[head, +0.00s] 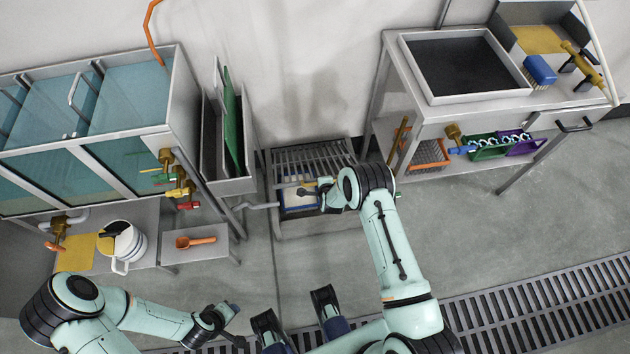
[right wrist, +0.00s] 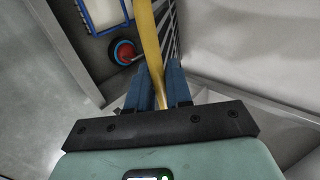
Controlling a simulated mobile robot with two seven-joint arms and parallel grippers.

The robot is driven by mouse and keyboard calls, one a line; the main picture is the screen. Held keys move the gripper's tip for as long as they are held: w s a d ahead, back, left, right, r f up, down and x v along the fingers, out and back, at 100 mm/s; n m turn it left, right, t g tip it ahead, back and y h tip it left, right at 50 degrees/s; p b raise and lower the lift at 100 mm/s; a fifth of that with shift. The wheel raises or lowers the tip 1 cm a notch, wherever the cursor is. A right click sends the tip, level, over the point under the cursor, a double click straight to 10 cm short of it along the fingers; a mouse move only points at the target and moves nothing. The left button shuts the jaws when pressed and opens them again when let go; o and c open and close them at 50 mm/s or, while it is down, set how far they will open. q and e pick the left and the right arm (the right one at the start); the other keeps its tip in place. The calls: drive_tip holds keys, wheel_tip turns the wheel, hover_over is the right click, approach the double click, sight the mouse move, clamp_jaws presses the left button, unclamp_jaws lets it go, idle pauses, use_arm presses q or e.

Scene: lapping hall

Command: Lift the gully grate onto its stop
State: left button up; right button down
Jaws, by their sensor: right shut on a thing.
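The gully grate (head: 308,157) is a grey slatted metal panel at the wall, in a low metal surround between the tank bench and the right table. Its slats also show in the right wrist view (right wrist: 172,32). I cannot tell how far it is tilted. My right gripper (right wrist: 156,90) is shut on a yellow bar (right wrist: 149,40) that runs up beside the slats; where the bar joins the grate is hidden. In the head view my right wrist covers part of the surround. My left gripper (head: 238,325) is open and empty, low at the front, far from the grate.
The glass tank (head: 125,95) with taps stands left; the table with a black tray (head: 462,66) stands right. A floor drain (head: 540,310) crosses the front right.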

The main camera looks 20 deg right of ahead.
drive_tip(key=shift+w+d+r, duration=0.25)
drive_tip(key=shift+w+r, duration=0.65)
drive_tip(key=shift+r, duration=0.2)
drive_tip(key=shift+w+d+r, duration=0.2)
drive_tip(key=shift+w+r, duration=0.7)
drive_tip(key=shift+r, duration=0.2)
drive_tip(key=shift+w+d+r+b, duration=0.25)
drive_tip(key=shift+w+r, duration=0.7)
drive_tip(key=shift+w, duration=0.05)
drive_tip(key=shift+w+d+r+b, duration=0.2)
drive_tip(key=shift+w+d+r, duration=0.05)
drive_tip(key=shift+w+r, duration=0.7)
drive_tip(key=shift+w+d+r+b, duration=0.1)
drive_tip(key=shift+w+d+r, duration=0.1)
drive_tip(key=shift+w+r, duration=0.45)
drive_tip(key=shift+w+d+r+b, duration=0.15)
drive_tip(key=shift+w+r, duration=0.25)
drive_tip(key=shift+w, duration=0.5)
drive_tip(key=shift+w+d+r+b, duration=0.1)
drive_tip(key=shift+w+d+r, duration=0.1)
drive_tip(key=shift+w+r, duration=0.45)
drive_tip(key=shift+w+f, duration=0.1)
